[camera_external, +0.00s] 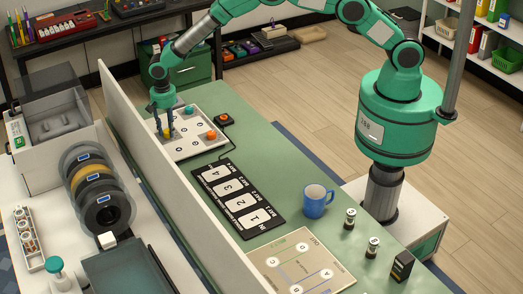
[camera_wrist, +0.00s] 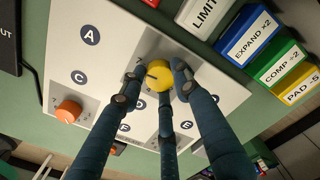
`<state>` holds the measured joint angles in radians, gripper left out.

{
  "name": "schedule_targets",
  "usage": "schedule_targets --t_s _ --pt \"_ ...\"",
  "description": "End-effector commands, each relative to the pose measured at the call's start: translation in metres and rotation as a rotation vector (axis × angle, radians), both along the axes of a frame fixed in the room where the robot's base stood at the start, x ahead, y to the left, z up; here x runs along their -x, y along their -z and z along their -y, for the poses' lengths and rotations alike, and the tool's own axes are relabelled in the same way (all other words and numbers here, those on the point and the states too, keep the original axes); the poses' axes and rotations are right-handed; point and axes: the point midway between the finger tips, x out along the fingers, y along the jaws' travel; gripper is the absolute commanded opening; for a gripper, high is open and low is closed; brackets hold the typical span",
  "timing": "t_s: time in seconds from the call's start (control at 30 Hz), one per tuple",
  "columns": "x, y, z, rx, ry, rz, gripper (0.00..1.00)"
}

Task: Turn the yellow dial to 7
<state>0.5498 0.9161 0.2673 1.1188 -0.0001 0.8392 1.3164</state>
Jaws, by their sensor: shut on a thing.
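The yellow dial (camera_wrist: 158,77) is on a pale panel (camera_wrist: 95,65) marked with dark letter circles. Its dark pointer mark points toward the left in the wrist view. A small digit, possibly a 7, is printed just up and left of the dial; the other scale digits are hidden or too small to read. My gripper (camera_wrist: 155,86) has its dark fingers around the dial, shut on it. In the external view, my gripper (camera_external: 165,128) reaches down onto the left part of the panel, and the yellow dial (camera_external: 168,133) shows only partly between the fingers.
An orange dial (camera_external: 211,135) and a teal dial (camera_external: 190,110) are on the same panel. A long pale partition (camera_external: 150,170) runs close along its left side. A black numbered tray (camera_external: 238,197) and blue mug (camera_external: 317,201) stand nearer the camera. Coloured labelled blocks (camera_wrist: 250,33) are beside the panel.

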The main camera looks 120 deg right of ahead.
Motion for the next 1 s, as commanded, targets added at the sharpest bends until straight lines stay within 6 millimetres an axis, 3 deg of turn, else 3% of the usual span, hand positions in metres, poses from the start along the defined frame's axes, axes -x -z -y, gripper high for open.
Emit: schedule_targets --t_s 0.37,0.4,0.5,1.0 --pt "0.0002 0.0001 -0.0002 0.000 0.008 -0.001 0.05" --pt "0.0001 0.0001 -0.0001 0.000 0.008 0.000 0.33" --pt "0.0001 0.0000 -0.0001 0.000 0.007 0.000 0.51" --pt "-0.0004 -0.0078 0.0001 0.000 0.007 0.001 0.51"
